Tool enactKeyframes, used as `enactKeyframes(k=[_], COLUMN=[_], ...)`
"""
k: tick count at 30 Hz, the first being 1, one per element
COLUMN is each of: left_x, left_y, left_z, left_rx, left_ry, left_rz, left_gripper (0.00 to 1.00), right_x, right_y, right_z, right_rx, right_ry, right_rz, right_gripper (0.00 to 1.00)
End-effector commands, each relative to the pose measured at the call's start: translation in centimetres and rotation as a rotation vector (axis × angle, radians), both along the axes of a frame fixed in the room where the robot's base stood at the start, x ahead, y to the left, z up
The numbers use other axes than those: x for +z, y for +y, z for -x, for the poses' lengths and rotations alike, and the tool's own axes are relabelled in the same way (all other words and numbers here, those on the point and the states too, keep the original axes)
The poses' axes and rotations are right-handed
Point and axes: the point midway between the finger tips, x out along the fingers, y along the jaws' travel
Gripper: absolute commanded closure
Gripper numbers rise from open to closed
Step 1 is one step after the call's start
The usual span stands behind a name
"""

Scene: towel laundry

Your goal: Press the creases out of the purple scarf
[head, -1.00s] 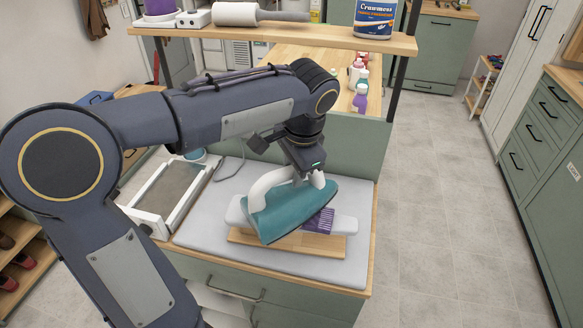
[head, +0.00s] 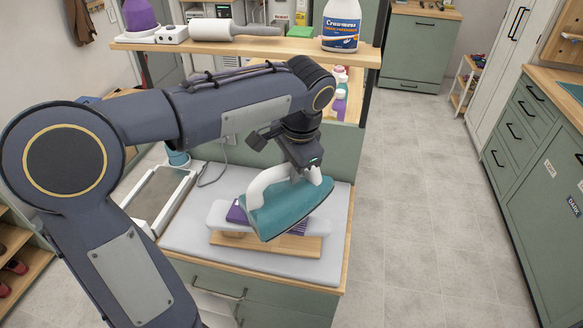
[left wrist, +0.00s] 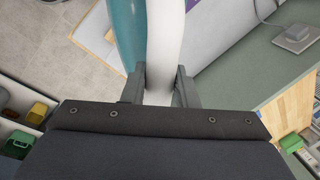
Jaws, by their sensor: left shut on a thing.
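My left gripper (head: 306,168) is shut on the white handle of a teal iron (head: 290,208). In the left wrist view the fingers (left wrist: 160,88) close on the white handle (left wrist: 165,45). The iron is tilted over a small white ironing board (head: 219,214) on a wooden base (head: 225,240). The purple scarf (head: 237,213) lies on this board, and the iron hides much of it. A striped purple part shows by the iron's right side. I cannot tell whether the iron touches the scarf. My right gripper is not in view.
The board stands on a light grey mat (head: 335,210) on a green cabinet. A white-framed tray (head: 160,195) is at left. A shelf (head: 245,47) above holds a detergent bottle (head: 341,25) and a lint roller (head: 215,30). Floor at right is clear.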

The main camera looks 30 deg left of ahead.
Motion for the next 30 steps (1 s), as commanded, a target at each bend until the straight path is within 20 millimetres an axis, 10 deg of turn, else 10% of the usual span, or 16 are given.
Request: enactKeyframes(k=[12,30], left_x=[3.9,4.2], left_y=[0.1,0.1], left_z=[0.2,0.3], left_rx=[0.000,0.000], left_ry=[-0.006,-0.005], left_rz=[0.001,0.001], left_gripper=[1.00,1.00], right_x=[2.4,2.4], right_y=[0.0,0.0], right_z=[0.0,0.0], right_rx=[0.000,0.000], right_ry=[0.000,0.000], right_rz=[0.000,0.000], right_gripper=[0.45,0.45])
